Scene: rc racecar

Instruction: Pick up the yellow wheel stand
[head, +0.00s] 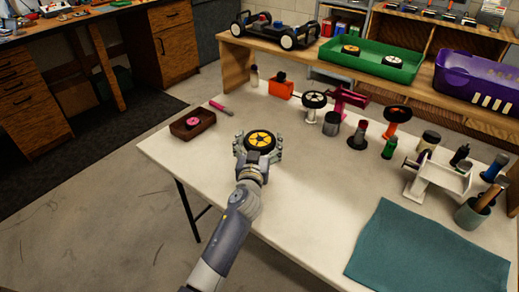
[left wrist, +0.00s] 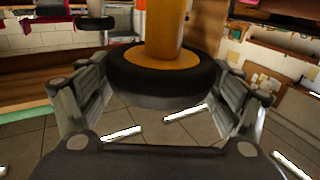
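The yellow wheel stand (head: 260,140) shows in the head view as a black tyre with a yellow spoked hub, near the left part of the table. In the left wrist view its black tyre (left wrist: 160,92) and thick yellow post (left wrist: 165,30) are between my fingers. My left gripper (head: 258,148) has one finger on each side of the tyre. The fingers look very close to the tyre, but I cannot tell whether they press on it. The stand's base is hidden in the head view. My right gripper is in neither view.
A brown tray (head: 193,124) with a pink wheel lies to the left. An orange box (head: 281,89), a white wheel stand (head: 312,110) and an orange wheel stand (head: 394,120) stand behind. A teal mat (head: 430,255) lies at front right. The table between is clear.

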